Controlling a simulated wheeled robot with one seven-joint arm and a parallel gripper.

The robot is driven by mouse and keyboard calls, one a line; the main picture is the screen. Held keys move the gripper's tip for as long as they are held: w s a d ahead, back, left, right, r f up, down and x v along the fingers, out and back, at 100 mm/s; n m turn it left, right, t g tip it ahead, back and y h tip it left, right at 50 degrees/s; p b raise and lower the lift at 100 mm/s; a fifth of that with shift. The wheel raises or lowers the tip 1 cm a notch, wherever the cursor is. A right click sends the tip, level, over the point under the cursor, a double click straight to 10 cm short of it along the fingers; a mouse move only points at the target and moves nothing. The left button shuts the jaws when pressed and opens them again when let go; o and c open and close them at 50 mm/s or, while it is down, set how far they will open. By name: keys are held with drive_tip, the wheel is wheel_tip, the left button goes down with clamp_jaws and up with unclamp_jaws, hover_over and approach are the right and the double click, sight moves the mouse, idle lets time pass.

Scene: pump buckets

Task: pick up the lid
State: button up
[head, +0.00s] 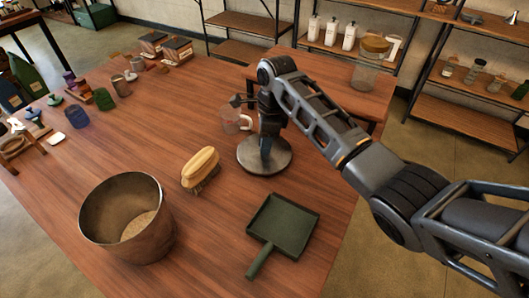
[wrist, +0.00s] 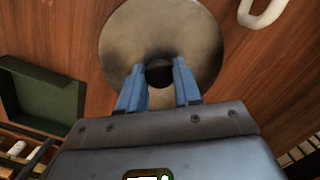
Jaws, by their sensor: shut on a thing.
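The lid (head: 250,159) is a round, dull metal disc with a dark knob at its centre. It lies flat at the right-middle of the wooden table in the head view; I cannot tell if it touches the tabletop or is slightly above it. My gripper (head: 266,146) points straight down over its middle. In the wrist view, the two blue fingers of my gripper (wrist: 158,75) stand on either side of the dark knob, and the lid (wrist: 125,32) spreads out beyond them. The gripper is shut on the knob. The arm hides part of the lid in the head view.
A metal bucket (head: 165,222) stands at the front left. A brush (head: 201,167) lies left of the lid, and a green dustpan (head: 283,226) lies in front. A clear pitcher (head: 229,121) stands close behind. Several small items line the table's far left.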

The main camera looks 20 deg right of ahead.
clamp_jaws()
